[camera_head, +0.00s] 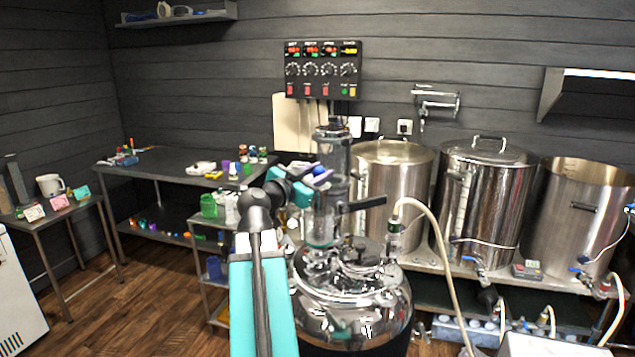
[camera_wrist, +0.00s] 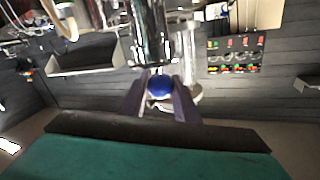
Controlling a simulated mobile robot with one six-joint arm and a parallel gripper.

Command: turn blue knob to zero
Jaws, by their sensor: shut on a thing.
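The blue knob (camera_wrist: 160,86) sits between the two fingers of my gripper (camera_wrist: 160,100) in the wrist view, with the shiny steel column just beyond it. In the head view the blue knob (camera_head: 319,170) shows at the left side of the upright steel still column (camera_head: 333,190). My gripper (camera_head: 305,176) reaches it from the left and is shut on it. The fingers cover part of the knob, and no marking for zero can be made out.
A polished steel vessel (camera_head: 350,300) stands below the column. Large steel kettles (camera_head: 490,200) stand on a bench to the right. A black control panel (camera_head: 322,70) hangs on the wall behind. A pale hose (camera_head: 440,250) curves down right of the column. Open wooden floor (camera_head: 150,300) lies left.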

